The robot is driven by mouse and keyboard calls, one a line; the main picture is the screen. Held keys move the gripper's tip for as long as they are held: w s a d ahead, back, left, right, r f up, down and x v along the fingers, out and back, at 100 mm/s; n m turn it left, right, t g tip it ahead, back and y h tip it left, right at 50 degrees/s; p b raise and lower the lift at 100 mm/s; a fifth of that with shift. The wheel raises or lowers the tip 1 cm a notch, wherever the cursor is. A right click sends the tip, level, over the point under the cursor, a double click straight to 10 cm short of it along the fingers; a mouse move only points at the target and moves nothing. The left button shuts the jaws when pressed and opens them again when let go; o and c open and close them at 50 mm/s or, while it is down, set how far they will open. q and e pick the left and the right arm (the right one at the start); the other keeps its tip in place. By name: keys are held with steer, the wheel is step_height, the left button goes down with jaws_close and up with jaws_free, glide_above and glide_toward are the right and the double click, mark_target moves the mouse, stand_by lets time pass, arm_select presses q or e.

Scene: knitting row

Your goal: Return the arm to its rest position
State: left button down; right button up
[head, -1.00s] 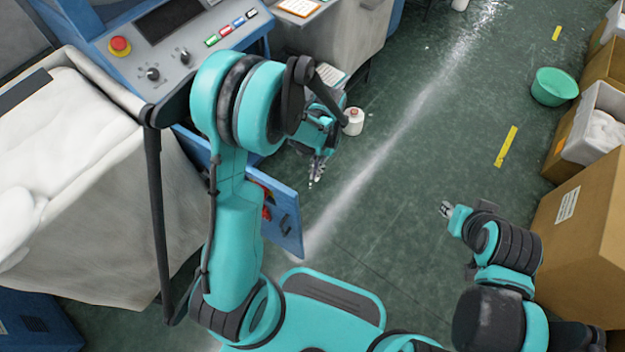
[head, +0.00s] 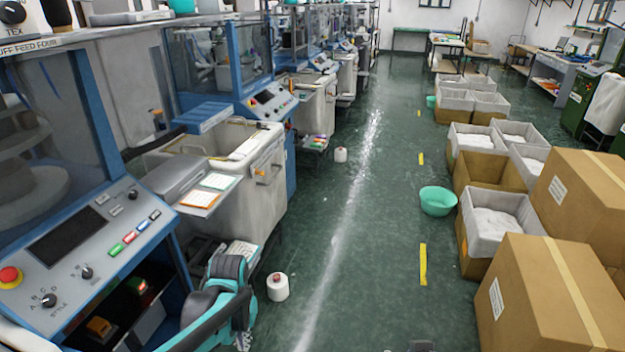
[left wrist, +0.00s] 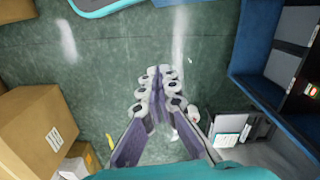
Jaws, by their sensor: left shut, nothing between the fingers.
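My left arm comes in low at the left of the head view, in front of the nearest machine. Its gripper (head: 243,341) hangs at the bottom edge, partly cut off. In the left wrist view the left gripper (left wrist: 159,84) is shut, with its fingers together, nothing between them and green floor beyond. My right gripper is not seen in the head view now; only a small dark piece shows at the bottom edge.
A knitting machine's control panel (head: 90,240) and a fabric bin (head: 232,190) stand close around the left arm. A white cone (head: 277,290) stands on the floor beside it. Cardboard boxes (head: 545,300) and a green basin (head: 437,201) line the right.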

arm_select(q)
steer(key=s+r+n+t, duration=0.1)
steer(key=s+r+t, duration=0.6)
steer(key=s+r, duration=0.1)
steer(key=shift+s+a+r+t, duration=0.25)
steer(key=shift+a+r+t, duration=0.05)
steer(key=shift+r, duration=0.35)
